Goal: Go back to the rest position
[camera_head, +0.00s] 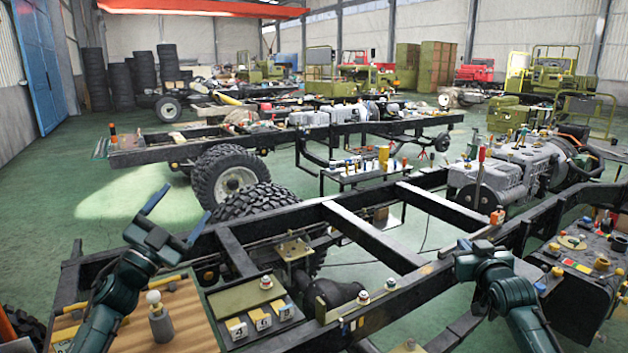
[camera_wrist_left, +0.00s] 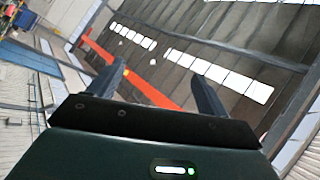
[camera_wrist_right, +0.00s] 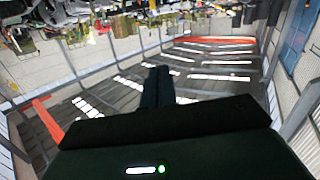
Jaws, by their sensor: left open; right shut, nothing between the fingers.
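My left gripper (camera_head: 176,215) is at the left of the head view, raised above the near end of the chassis frame, with its fingers spread and nothing between them. Its open fingers also show in the left wrist view (camera_wrist_left: 150,92), against the hall roof. My right gripper (camera_head: 468,246) is at the right of the head view, over the near chassis frame, seen partly end-on. In the right wrist view its fingers (camera_wrist_right: 157,88) are together with nothing between them, and the roof lies behind. Neither gripper visibly touches anything.
The near black chassis frame (camera_head: 380,240) spans the foreground. A wooden board (camera_head: 180,315) with a white-knobbed part (camera_head: 156,305) lies below my left arm. A black box (camera_head: 580,300) with several small parts stands right of my right arm. Green floor (camera_head: 100,215) is open at left.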

